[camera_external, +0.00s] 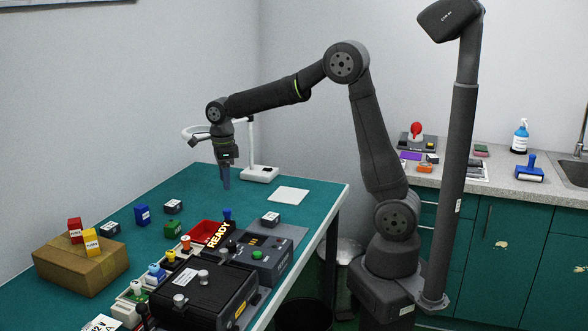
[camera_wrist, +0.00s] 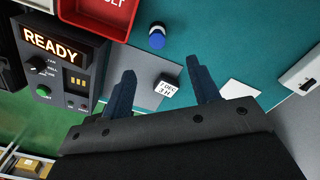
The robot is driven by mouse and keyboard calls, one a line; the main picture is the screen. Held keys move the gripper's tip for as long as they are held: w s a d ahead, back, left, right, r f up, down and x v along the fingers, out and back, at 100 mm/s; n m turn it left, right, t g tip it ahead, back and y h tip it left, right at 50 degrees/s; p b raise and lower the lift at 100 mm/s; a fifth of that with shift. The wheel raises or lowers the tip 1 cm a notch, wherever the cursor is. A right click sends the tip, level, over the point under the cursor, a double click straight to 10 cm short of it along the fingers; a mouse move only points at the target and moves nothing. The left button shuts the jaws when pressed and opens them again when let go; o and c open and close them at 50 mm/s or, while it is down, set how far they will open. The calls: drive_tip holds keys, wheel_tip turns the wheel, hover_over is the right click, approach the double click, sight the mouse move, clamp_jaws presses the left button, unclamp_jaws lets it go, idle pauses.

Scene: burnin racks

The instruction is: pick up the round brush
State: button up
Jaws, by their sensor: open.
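A small blue round-topped piece with a pale base (camera_external: 227,214) stands by the red tray; it may be the round brush, but I cannot tell for certain. In the wrist view a blue round top with a white rim (camera_wrist: 157,38), apparently the same piece, lies beyond my fingertips, beside the red tray. My gripper (camera_external: 226,183) hangs pointing down above the far part of the green table. In the wrist view my gripper (camera_wrist: 161,72) has its two blue-grey fingers apart, with nothing held between them. A labelled dark cube (camera_wrist: 167,88) shows between the fingers, below them.
A red tray (camera_wrist: 102,14) and the READY console (camera_wrist: 62,60) stand nearby. A cardboard box (camera_external: 82,264) with red and yellow blocks is at left. Several labelled cubes are scattered about. A white lamp (camera_external: 260,174) stands behind my gripper. A white square (camera_external: 289,195) lies flat at right.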

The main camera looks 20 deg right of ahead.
wheel_tip(320, 180, down, 9)
drive_tip(key=shift+f, duration=0.15)
drive_tip(key=shift+s+f, duration=0.15)
drive_tip(key=shift+f, duration=1.25)
drive_tip(key=shift+s+f, duration=0.1)
drive_tip(key=shift+f, duration=1.25)
drive_tip(key=c, duration=1.1)
